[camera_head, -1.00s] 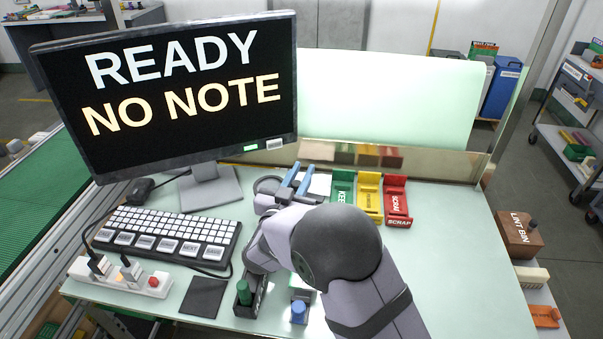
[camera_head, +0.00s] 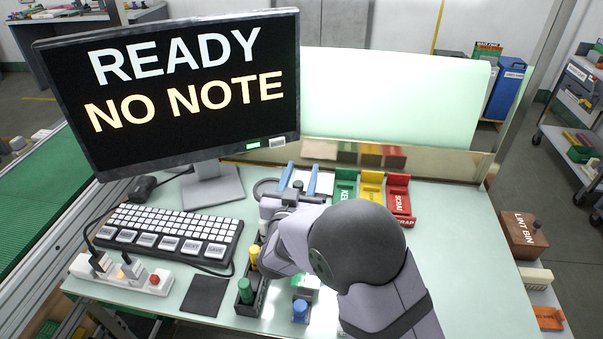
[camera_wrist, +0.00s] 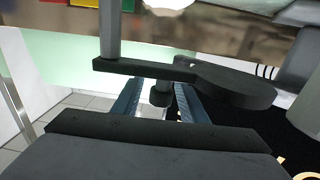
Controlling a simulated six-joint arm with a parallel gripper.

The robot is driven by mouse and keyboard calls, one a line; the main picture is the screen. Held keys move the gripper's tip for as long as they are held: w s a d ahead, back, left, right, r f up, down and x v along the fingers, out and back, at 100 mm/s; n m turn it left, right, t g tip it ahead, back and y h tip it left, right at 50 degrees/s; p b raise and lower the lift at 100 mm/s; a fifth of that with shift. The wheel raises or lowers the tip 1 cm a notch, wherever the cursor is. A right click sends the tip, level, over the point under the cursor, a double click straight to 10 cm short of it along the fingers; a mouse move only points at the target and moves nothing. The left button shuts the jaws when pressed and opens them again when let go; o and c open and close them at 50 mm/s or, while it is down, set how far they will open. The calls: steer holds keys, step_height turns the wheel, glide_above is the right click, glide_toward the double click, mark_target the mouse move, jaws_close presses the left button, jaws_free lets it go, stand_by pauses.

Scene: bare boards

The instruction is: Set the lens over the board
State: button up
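My gripper (camera_head: 298,181) is open, its two blue fingers apart at the back middle of the bench. A dark upright knob (camera_wrist: 160,93) shows between the fingers in the wrist view, with gaps beside it. A dark round-ended lens head (camera_wrist: 235,84) on a flat bar shows just beyond the fingers.
Green (camera_head: 345,184), yellow (camera_head: 371,186) and red (camera_head: 398,195) bins stand right of my gripper. A monitor (camera_head: 212,185) reads "READY NO NOTE" above a keyboard (camera_head: 170,232). A dark holder (camera_head: 252,295) with green and yellow pegs stands in front. The bench's right side is clear.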

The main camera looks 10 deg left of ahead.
steer(key=s+b, duration=0.1)
steer(key=s, duration=0.6)
steer(key=shift+s+a, duration=0.15)
steer(key=shift+s, duration=0.05)
